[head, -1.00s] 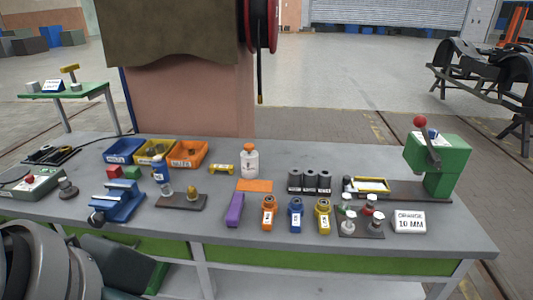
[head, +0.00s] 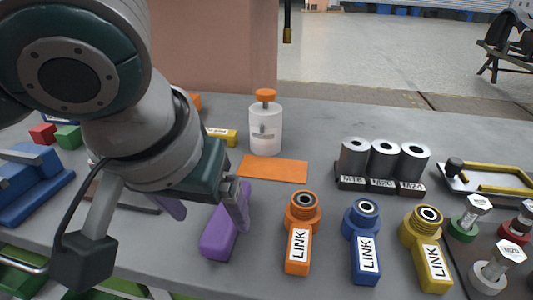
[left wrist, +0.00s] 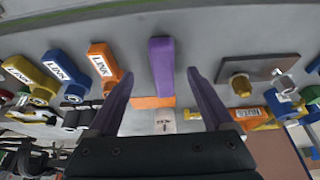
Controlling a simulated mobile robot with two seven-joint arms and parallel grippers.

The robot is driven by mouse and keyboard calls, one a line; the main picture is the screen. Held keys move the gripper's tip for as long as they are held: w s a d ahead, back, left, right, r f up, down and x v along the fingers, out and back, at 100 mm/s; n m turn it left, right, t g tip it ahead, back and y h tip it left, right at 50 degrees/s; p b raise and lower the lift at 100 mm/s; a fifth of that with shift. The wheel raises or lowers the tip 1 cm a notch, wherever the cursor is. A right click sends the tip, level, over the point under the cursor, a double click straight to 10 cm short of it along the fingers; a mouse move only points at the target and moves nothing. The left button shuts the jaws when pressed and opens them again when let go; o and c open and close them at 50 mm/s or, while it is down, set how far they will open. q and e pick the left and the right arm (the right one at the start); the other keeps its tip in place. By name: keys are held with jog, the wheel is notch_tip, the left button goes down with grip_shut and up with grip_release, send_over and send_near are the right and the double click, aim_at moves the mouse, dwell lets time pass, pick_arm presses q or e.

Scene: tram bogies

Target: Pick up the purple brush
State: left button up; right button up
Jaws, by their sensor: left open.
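The purple brush (head: 222,232), a long block-like shape, lies on the grey workbench (head: 330,215) left of the orange link. My left gripper (head: 203,208) hangs at it in the head view, one finger overlapping its right side and hiding part of it. In the left wrist view the brush (left wrist: 162,62) shows lengthwise in the gap between the two open, empty fingers of the left gripper (left wrist: 160,74). Whether a finger touches it, I cannot tell. My right gripper is not in view.
Orange (head: 299,240), blue (head: 364,245) and yellow (head: 427,250) links stand in a row right of the brush. An orange flat piece (head: 273,169) and a white bottle (head: 265,130) are behind it. A blue vise (head: 30,185) is at the left.

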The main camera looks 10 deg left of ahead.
aim_at(217, 231)
pick_arm(q)
jog(key=shift+x, duration=1.05)
jog(key=b+x, duration=0.1)
jog(key=x, duration=0.4)
jog(key=shift+a+f, duration=0.15)
jog(key=shift+f, duration=0.05)
grip_shut()
